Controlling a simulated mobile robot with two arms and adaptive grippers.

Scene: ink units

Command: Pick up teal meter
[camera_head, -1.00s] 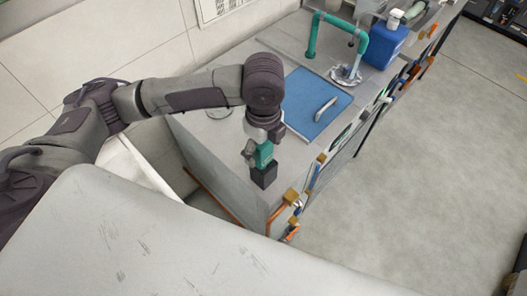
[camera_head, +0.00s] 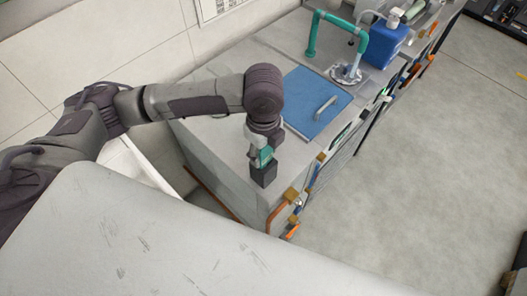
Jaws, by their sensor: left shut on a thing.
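The teal meter (camera_head: 264,157) is a small teal body with a dark block-like lower part. It is upright at the near end of the grey counter, below my left wrist. My left gripper (camera_head: 260,150) points down and is shut on the meter. The jaws cover part of its upper body. I cannot tell whether the meter's bottom touches the counter or is just above it. My right gripper is not in view.
The grey counter (camera_head: 212,140) holds a blue panel with a handle (camera_head: 305,104), a teal tap (camera_head: 345,26) and a blue bottle (camera_head: 386,44). Coloured handles line its right front. Grey floor (camera_head: 430,150) on the right is open. A wall stands at left.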

